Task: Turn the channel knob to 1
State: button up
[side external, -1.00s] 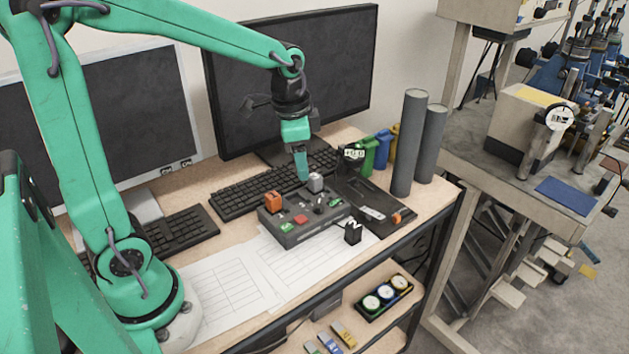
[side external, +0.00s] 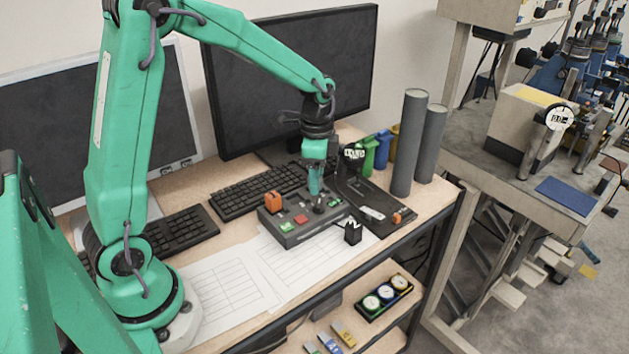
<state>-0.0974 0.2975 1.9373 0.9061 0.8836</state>
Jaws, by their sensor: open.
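A dark grey control box (side external: 300,228) lies on the desk, with an orange block-shaped knob (side external: 273,202) at its back left. A red button (side external: 301,219), a green part (side external: 286,227) and small dark levers are on its top. My gripper (side external: 316,190) points down over the back right part of the box, where it hides the grey knob. It is open; I cannot tell whether its fingers are around that knob or touch it. The channel knob's label and pointer are too small to read.
A keyboard (side external: 255,190) lies behind the box and paper sheets (side external: 225,282) in front. A flat black device (side external: 372,207) is close on the right, with a small black holder (side external: 352,233) by the box's front right corner. Two grey cylinders (side external: 408,145) stand farther right.

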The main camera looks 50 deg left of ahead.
aim_at(319, 206)
jog(key=shift+f, duration=3.55)
jog(key=c, duration=1)
